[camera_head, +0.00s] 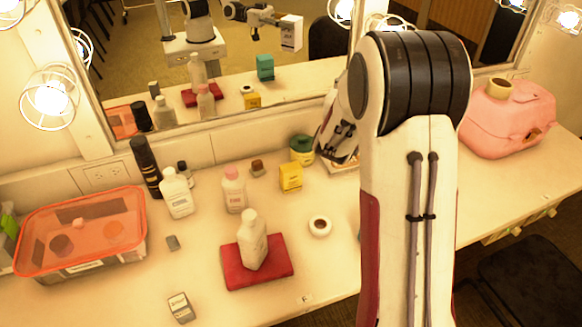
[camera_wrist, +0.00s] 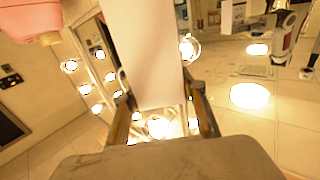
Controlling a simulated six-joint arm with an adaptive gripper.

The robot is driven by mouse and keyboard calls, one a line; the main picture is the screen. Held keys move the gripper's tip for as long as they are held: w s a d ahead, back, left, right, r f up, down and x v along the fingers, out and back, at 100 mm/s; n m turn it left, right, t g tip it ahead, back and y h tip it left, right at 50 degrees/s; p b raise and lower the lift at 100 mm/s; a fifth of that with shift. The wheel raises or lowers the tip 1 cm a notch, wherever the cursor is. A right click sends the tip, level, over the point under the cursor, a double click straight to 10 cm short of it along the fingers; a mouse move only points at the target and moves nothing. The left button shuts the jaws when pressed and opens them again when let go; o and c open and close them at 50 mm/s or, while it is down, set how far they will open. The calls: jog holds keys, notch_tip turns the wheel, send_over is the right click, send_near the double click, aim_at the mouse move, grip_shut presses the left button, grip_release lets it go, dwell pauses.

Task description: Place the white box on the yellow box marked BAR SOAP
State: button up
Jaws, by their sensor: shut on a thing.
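The white box (camera_wrist: 145,55) stands out between the fingers of my gripper (camera_wrist: 160,105) in the wrist view, and the gripper is shut on it. In the head view my arm hides the gripper and the box, but the mirror shows the held white box in reflection, up off the counter. The yellow box (camera_head: 290,177) stands upright on the counter, left of my arm, in front of a green-lidded jar. Its lettering is too small to read. Its top looks bare.
A white roll (camera_head: 320,226) lies in front of the yellow box. A white bottle (camera_head: 252,240) stands on a red cloth (camera_head: 272,268). A pink case (camera_head: 507,120) is right; an orange-lidded bin (camera_head: 85,265) left.

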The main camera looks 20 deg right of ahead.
jog(key=w+a+f+n+t+y, duration=0.1)
jog(key=a+n+y, duration=0.3)
jog(key=a, duration=0.4)
jog(key=a+f+n+t+y, duration=0.3)
jog(key=a+f+y, duration=0.1)
jog(key=a+y, duration=0.3)
jog(key=shift+w+a+f+n, duration=0.35)
jog(key=shift+w+a+n, duration=0.05)
jog(key=shift+a, duration=0.8)
jog(key=shift+f, duration=2.95)
jog(key=shift+f, duration=2.1)
jog(key=shift+f, duration=0.15)
